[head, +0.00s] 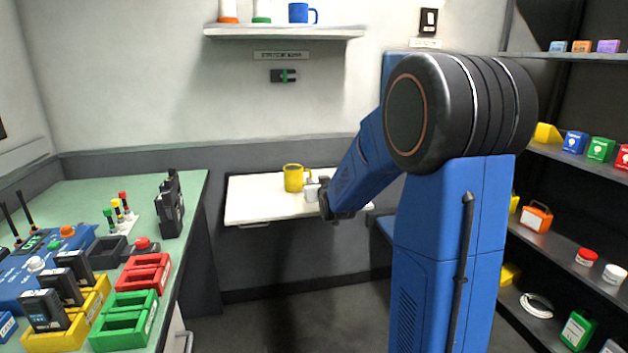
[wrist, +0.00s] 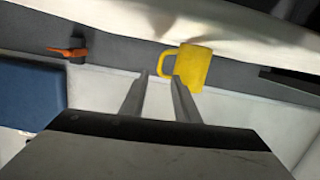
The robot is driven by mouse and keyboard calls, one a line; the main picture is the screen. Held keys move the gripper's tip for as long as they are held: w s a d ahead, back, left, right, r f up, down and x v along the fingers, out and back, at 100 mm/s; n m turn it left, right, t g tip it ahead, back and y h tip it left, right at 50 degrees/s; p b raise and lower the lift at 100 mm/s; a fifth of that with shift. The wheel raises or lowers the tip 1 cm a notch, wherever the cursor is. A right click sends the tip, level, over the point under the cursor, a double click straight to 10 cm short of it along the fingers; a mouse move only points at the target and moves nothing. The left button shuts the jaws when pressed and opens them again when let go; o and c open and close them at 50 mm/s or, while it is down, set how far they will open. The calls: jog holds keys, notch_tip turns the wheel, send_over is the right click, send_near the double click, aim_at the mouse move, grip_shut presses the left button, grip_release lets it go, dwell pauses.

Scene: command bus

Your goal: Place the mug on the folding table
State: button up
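The yellow mug (head: 293,178) stands upright on the white folding table (head: 255,205) against the back wall, its handle toward my gripper. My gripper (head: 313,190) is low over the table, just right of the mug. In the wrist view, the mug (wrist: 195,66) is beyond the fingertips, with its handle to the left. The two fingers of my gripper (wrist: 160,78) are apart, and the handle shows in line with the gap between them. I cannot tell whether a finger touches the handle. One finger overlaps the mug's lower edge.
A blue mug (head: 299,13) stands on the wall shelf (head: 285,33) above. A green-topped bench (head: 60,195) with trays and radios is at left. A stocked dark rack (head: 560,235) is at right. The table is bare left of the mug.

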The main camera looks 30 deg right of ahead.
jog(key=shift+v, duration=2.1)
jog(key=s+a+f+n+g+y, duration=0.1)
jog(key=s+a+g+y, duration=0.15)
jog(key=s+a, duration=0.55)
jog(key=s+a+f+n+g+y, duration=0.1)
jog(key=s+a+g, duration=0.3)
jog(key=s, duration=0.7)
jog(key=s+a+f+g, duration=0.1)
jog(key=s+a, duration=0.1)
jog(key=s, duration=0.6)
jog(key=s+a+f+g+y, duration=0.1)
jog(key=s+a+f, duration=0.1)
jog(key=s, duration=0.5)
jog(key=s+a+f+g, duration=0.2)
jog(key=s+a, duration=0.1)
jog(key=s, duration=0.5)
jog(key=shift+s+n, duration=0.35)
jog(key=shift+n, duration=0.05)
jog(key=shift+a, duration=0.1)
